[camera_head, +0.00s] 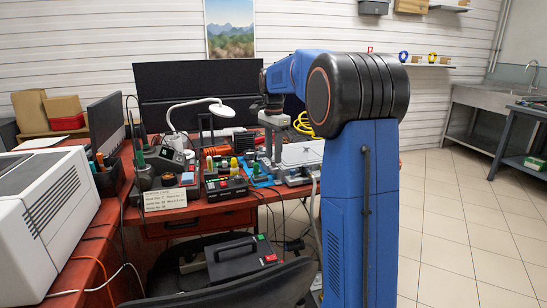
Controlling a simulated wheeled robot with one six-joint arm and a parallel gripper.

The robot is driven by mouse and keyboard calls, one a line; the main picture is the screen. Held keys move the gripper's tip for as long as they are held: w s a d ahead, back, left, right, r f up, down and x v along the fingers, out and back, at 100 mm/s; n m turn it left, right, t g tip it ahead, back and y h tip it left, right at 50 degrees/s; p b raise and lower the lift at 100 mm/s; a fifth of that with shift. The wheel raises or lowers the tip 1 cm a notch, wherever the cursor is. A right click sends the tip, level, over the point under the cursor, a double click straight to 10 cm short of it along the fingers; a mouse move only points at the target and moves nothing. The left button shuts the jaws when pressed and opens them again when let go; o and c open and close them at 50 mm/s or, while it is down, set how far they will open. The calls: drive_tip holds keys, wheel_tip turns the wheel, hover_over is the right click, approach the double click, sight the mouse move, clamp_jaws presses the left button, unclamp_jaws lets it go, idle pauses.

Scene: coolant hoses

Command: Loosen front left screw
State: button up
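My gripper (273,130) hangs at the end of my blue and black arm, over the right part of the red workbench (220,207). It points down among small parts near a blue item (262,180) and a light grey box (302,153). Its fingertips are too small and too crowded by parts behind them to tell whether they are open or shut. I cannot make out any front left screw. My own arm hides part of the bench's right side.
A white desk lamp (195,104), a monitor (107,122) and a soldering station crowd the bench. A large white machine (45,215) stands at left. A black chair (245,287) and a black case (243,262) are in front. Tiled floor (465,225) at right is clear.

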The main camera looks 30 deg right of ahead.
drive_tip(key=shift+f, duration=0.75)
drive_tip(key=shift+c, duration=0.3)
